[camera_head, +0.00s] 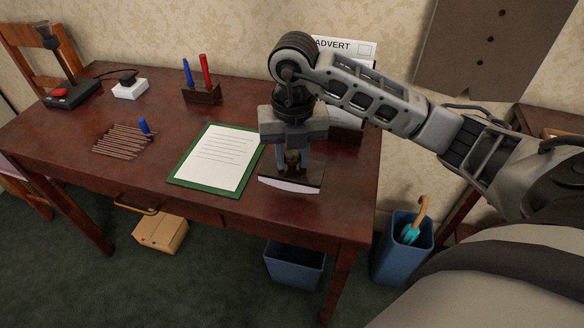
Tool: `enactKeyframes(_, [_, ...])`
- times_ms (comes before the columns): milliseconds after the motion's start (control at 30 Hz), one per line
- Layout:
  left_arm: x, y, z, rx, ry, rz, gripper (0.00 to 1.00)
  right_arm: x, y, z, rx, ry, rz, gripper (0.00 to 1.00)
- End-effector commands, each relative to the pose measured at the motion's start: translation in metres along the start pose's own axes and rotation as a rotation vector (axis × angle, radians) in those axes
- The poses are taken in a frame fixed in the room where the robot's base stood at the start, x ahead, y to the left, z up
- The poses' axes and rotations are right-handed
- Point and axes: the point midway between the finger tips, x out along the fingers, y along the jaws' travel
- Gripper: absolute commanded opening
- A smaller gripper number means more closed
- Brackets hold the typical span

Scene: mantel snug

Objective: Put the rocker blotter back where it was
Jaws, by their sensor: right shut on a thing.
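The rocker blotter (290,184) is at the right part of the dark red wooden desk (225,208), with a pale curved underside and a dark top. My right gripper (291,165) points down over it and is shut on its upper part. The blotter is at or just above the desk top; I cannot tell if it touches. A green-edged pad with a white lined sheet (217,158) lies just left of it. My left gripper is not in view.
A dark holder (202,93) with a blue and a red pen stands at the back. A slatted wooden rack (123,140) with a blue item, a white box (130,89) and a dark device with a red button (70,93) are left. An advert card (349,48) stands behind my arm.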

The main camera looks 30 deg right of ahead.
Motion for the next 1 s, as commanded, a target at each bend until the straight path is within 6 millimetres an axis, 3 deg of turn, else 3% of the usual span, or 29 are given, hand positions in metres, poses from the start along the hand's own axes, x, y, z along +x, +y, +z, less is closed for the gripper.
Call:
enactKeyframes(233, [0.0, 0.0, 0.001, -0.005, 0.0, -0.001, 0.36, 0.014, -0.001, 0.012, 0.002, 0.0, 0.001, 0.07])
enactKeyframes(433, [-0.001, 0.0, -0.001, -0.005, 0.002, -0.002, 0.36, 0.043, -0.002, 0.012, -0.001, 0.002, 0.001, 0.07])
enactKeyframes(833, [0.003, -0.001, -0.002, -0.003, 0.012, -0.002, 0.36, 0.05, -0.002, 0.013, -0.001, -0.002, 0.001, 0.07])
enactKeyframes(867, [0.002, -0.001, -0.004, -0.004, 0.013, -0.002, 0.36, 0.049, -0.002, 0.012, -0.001, -0.001, 0.001, 0.36])
enactKeyframes(900, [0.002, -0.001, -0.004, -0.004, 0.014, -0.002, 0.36, 0.048, -0.002, 0.012, -0.001, -0.001, 0.001, 0.48])
enactKeyframes(1000, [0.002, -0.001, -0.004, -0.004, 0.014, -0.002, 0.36, 0.048, -0.002, 0.012, -0.001, -0.001, 0.0, 0.5])
